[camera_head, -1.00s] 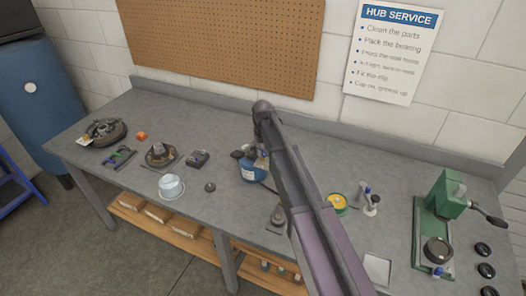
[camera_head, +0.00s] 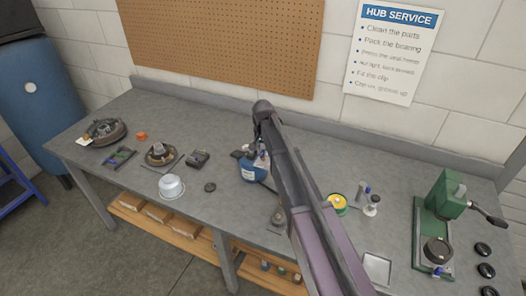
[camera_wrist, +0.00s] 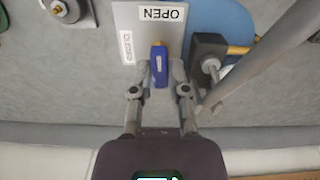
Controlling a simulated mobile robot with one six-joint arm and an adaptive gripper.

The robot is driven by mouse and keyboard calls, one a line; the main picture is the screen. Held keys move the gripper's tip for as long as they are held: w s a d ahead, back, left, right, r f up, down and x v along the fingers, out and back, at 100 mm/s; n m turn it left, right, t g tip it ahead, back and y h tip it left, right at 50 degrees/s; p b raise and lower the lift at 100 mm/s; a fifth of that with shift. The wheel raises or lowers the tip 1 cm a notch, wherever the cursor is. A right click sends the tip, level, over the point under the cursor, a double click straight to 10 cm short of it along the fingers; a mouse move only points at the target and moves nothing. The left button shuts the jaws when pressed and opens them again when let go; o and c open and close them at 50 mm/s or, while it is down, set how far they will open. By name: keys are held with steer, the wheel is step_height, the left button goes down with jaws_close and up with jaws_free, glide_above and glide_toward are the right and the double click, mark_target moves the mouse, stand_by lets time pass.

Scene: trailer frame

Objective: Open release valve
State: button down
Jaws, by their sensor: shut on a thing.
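The release valve handle (camera_wrist: 160,68) is a short blue lever with a pale mark, seen in the wrist view. It lies over a light grey plate (camera_wrist: 133,18) that bears an OPEN label (camera_wrist: 162,13) above the handle and a second, sideways label (camera_wrist: 127,47), apparently CLOSED, to its left. The lever runs up and down in this view. My gripper (camera_wrist: 160,78) has one finger on each side of the lever and is shut on it. In the head view my arm hides most of the valve.
A blue container (camera_head: 249,173) stands beside my arm on the grey bench (camera_head: 130,180). In the wrist view a dark block (camera_wrist: 208,48) with a metal fitting sits close right of the fingers. A green press (camera_head: 436,225) stands at the bench's right.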

steer(key=shift+m, duration=0.5)
steer(key=shift+s, duration=0.1)
steer(key=c, duration=0.6)
jaws_free()
steer(key=shift+n, duration=0.5)
